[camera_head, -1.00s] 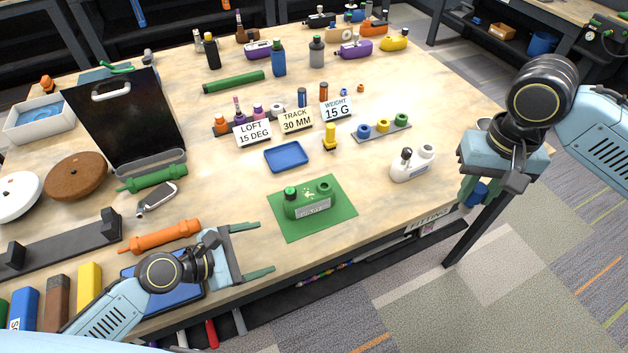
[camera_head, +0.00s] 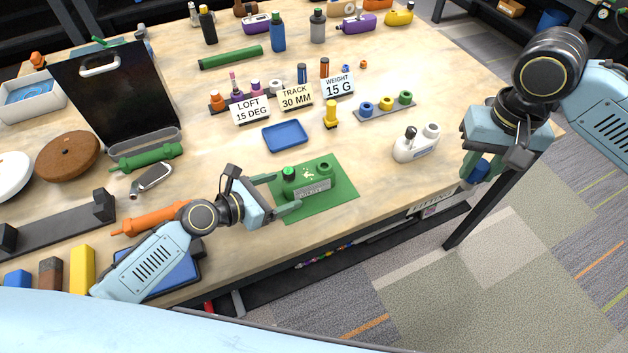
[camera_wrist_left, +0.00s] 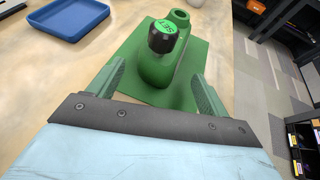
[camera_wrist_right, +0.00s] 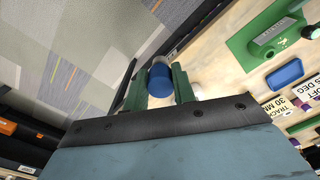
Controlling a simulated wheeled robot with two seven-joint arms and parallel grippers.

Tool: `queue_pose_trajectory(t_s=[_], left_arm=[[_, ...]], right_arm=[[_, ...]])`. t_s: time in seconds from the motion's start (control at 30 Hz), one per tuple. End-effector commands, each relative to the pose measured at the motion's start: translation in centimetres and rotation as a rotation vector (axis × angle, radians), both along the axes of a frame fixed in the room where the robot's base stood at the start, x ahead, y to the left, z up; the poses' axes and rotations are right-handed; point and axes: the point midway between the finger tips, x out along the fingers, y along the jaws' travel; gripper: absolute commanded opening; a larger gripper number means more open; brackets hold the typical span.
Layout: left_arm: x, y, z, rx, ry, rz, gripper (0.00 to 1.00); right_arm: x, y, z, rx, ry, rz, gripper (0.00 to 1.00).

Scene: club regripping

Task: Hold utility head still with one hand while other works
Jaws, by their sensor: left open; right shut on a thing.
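The green utility head (camera_head: 313,188) sits on a green mat (camera_head: 337,204) near the table's front edge. It has a dark post with a green top at its left end and a round socket at its right. My left gripper (camera_head: 286,193) is open at the head's left end. In the left wrist view its fingers (camera_wrist_left: 160,82) lie either side of the green body (camera_wrist_left: 157,68); contact is not clear. My right gripper (camera_head: 480,174) is shut on a blue cylinder (camera_wrist_right: 160,80), held off the table's right edge.
A white bottle-like head (camera_head: 416,143) stands right of the mat. An orange tool (camera_head: 152,220) and blue tray (camera_head: 172,277) are near my left arm. Bare wood lies between the mat and blue tray.

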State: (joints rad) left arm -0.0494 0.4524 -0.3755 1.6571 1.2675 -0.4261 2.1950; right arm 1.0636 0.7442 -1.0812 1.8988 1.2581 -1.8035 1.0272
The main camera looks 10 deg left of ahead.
Motion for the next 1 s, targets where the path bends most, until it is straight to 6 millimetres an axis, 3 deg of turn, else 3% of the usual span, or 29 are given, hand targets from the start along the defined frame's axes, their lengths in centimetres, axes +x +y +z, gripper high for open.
queue_pose_trajectory(t_s=[0.27, 0.67, 1.0], left_arm=[[2.0, -1.7, -1.2, 0.0, 0.0, 0.0, 0.78], [2.3, -2.1, -1.3, 0.001, 0.0, 0.0, 0.78], [2.3, -2.0, -1.3, 0.001, 0.0, 0.0, 0.35]], right_arm=[[0.0, 0.0, -1.3, 0.0, 0.0, 0.0, 0.09], [0.0, 0.0, -1.3, 0.0, 0.0, 0.0, 0.09], [0.0, 0.0, -1.3, 0.0, 0.0, 0.0, 0.09]])
